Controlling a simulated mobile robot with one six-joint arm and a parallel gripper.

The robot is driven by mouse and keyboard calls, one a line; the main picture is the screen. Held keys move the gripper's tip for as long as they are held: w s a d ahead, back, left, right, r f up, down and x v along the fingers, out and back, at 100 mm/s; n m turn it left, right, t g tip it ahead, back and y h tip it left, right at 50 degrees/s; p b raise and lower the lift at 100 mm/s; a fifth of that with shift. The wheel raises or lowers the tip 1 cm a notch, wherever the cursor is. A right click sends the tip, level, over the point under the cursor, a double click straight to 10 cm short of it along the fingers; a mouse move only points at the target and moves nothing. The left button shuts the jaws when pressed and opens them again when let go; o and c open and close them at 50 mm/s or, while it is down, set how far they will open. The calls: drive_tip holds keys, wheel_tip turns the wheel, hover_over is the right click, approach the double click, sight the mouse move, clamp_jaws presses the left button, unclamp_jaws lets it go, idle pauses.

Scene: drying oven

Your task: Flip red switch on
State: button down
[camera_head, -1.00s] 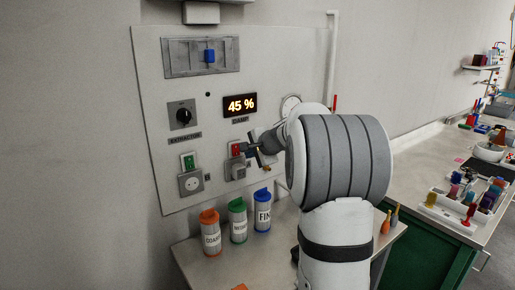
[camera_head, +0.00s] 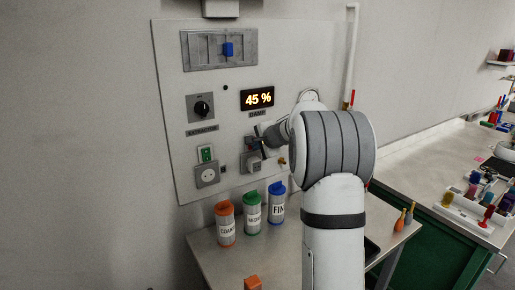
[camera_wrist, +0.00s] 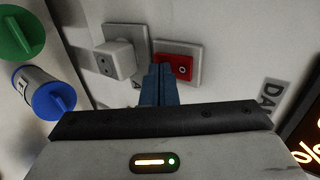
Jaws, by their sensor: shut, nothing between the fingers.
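The red switch (camera_wrist: 180,68) sits on a grey plate on the wall panel in the wrist view. A small round mark shows on its right part. My gripper (camera_wrist: 158,70) is shut and empty. Its dark fingertips overlap the left edge of the red switch in the wrist view; I cannot tell whether they touch it. In the head view my gripper (camera_head: 260,138) is in front of the panel below the display, and it hides most of the switch.
The panel (camera_head: 180,110) holds a lit "45 %" display (camera_head: 257,97), an extractor knob (camera_head: 202,107), a green switch (camera_head: 207,153) and a plug (camera_wrist: 117,58) beside the red switch. Orange-, green- and blue-lidded containers (camera_head: 226,225) stand on the table below.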

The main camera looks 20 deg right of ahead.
drive_tip(key=shift+f+b, duration=0.45)
drive_tip(key=shift+b, duration=0.2)
drive_tip(key=shift+r+p, duration=0.35)
drive_tip(key=shift+r, duration=0.05)
drive_tip(key=shift+w+r+p, duration=0.1)
drive_tip(key=shift+r+p, duration=0.5)
drive_tip(key=shift+r, duration=0.35)
drive_tip(key=shift+f, duration=0.1)
drive_tip(key=shift+f, duration=0.1)
drive_tip(key=f+b+v, duration=0.1)
drive_tip(key=b+v, duration=0.2)
drive_tip(key=v, duration=1)
drive_tip(key=shift+s, duration=0.7)
drive_tip(key=shift+r, duration=0.1)
